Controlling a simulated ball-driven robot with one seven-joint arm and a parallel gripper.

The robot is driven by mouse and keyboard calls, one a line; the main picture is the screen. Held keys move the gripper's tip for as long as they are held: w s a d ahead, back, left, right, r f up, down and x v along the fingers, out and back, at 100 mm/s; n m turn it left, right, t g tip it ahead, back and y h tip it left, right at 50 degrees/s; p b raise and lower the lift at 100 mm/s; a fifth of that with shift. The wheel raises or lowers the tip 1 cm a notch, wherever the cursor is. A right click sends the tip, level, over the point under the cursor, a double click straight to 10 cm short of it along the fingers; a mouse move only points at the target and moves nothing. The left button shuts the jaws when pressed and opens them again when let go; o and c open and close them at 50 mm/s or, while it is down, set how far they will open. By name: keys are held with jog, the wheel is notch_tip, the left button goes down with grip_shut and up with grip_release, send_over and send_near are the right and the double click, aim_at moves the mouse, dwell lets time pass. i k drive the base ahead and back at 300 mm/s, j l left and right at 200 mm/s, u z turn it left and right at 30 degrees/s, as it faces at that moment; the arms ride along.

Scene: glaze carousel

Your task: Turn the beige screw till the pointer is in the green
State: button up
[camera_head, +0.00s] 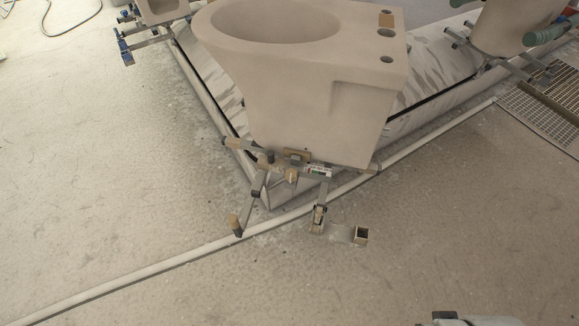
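A clamp fixture of grey bars with beige parts (266,182) sits at the lower front of the large beige toilet bowl (290,100). A beige knob (291,175) on its front looks like the beige screw. A lever with a beige end (235,226) hangs down to the left of it. A small scale plate (319,171) with white, green and red shows just right of the knob. The pointer is too small to read. A grey part, likely of my arm, shows at the bottom right edge, well apart from the fixture. I see no gripper fingers.
The bowl stands on a low, smeared platform (215,80). A pale pipe or hose (150,269) crosses the floor in front. A floor grate (540,115) lies at the right. The near floor is clear.

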aim_at(291, 175)
jog(key=i+j+z, duration=0.15)
jog(key=j+z, duration=0.15)
jog(key=j, duration=0.35)
jog(key=j+z, duration=0.3)
jog(key=j, duration=0.3)
jog(key=i, duration=0.05)
